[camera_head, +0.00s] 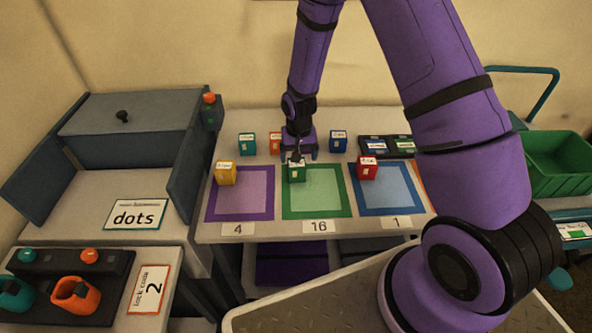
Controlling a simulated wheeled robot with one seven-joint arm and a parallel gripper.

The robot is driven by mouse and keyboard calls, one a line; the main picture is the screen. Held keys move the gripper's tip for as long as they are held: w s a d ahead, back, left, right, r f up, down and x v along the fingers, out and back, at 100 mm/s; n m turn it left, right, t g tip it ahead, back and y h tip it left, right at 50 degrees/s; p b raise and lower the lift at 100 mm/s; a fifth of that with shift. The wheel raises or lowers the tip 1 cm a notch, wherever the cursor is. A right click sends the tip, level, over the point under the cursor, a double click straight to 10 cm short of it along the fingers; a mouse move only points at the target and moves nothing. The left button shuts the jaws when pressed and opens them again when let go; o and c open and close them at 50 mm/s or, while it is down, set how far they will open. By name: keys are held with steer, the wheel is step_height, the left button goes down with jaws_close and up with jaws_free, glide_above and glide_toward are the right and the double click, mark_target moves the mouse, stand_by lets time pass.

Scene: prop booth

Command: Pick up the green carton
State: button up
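The green carton (297,174) is a small box with a white label on top. It stands upright at the upper left part of the green-bordered square, the one labelled 16. My gripper (299,155) points down just above and behind the carton. Its two fingers look spread apart, and nothing shows held between them. Part of the gripper overlaps the carton's top edge, so I cannot tell whether they touch.
A yellow carton (225,173) is to the left and a red carton (367,167) to the right. Behind stand a teal carton (247,144), an orange-red carton (275,143) partly hidden, and a blue carton (338,141). A dark tray (388,157) lies back right. A green crate (560,185) stands far right.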

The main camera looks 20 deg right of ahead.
mark_target(297, 171)
steer(key=f, duration=0.3)
steer(key=a+f, duration=0.1)
steer(key=f, duration=0.1)
steer(key=shift+s, duration=0.4)
steer(key=shift+f, duration=0.65)
steer(key=c, duration=1.1)
